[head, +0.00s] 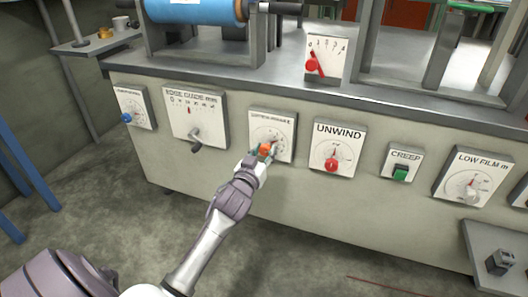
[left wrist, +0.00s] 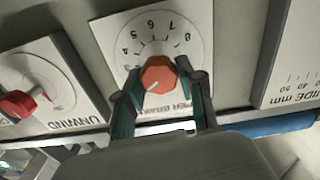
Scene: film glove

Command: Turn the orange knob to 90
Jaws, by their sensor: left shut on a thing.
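The orange knob (head: 265,149) sits on a white dial plate (head: 272,127) on the front of the grey machine. It also shows large in the left wrist view (left wrist: 158,74), with numbers from about 4 to 8 visible around it. A pale pointer line on its face points down and left in that view. The rest of the scale is hidden by the knob and fingers. My left gripper (head: 262,156) is shut on the knob, its two green-lined fingers (left wrist: 160,83) on either side of it. My right gripper is not in view.
The UNWIND panel with its red knob (head: 331,165) is to the right, then the CREEP panel with a green switch (head: 400,174).

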